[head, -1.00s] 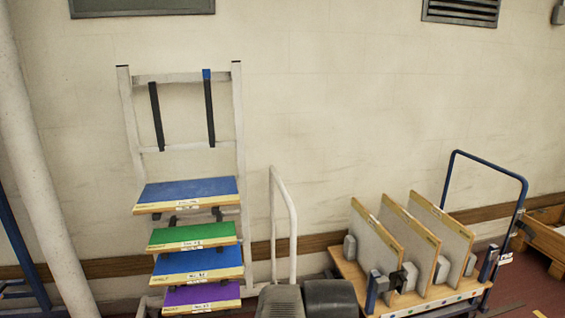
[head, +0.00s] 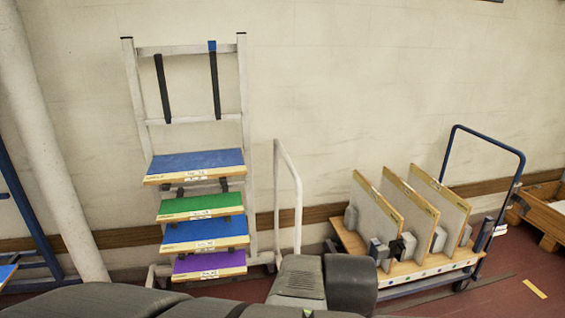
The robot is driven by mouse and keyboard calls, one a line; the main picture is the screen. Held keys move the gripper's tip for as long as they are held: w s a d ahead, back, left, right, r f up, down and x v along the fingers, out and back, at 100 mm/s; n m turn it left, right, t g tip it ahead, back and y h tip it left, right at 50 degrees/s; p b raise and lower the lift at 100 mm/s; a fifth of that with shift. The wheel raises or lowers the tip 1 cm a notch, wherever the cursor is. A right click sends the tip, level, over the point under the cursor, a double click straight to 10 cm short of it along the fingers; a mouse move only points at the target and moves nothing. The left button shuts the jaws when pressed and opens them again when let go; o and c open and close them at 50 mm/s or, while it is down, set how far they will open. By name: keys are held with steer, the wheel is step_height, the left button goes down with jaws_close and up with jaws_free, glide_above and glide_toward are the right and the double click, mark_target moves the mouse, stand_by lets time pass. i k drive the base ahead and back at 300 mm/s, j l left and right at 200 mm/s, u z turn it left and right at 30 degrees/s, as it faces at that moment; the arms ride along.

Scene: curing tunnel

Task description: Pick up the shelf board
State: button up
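Several shelf boards lie flat, one above another, on a white rack in the head view. The top board (head: 196,161) is blue, with a green board (head: 201,204) below it. Under that are a second blue board (head: 205,231) and a purple board (head: 208,262) at the bottom. Each has a pale wood front edge with small labels. I cannot tell which one the task means. Dark arm parts of mine cross the bottom of the view. My gripper does not show.
The white rack (head: 130,75) stands against the wall. Right of it is a white handle frame (head: 298,190). A flat trolley (head: 410,268) with a blue handle carries upright panels (head: 441,207). A wooden crate (head: 545,215) is at far right. A pale column (head: 45,160) stands left.

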mark_target(213, 233)
steer(key=u, duration=0.8)
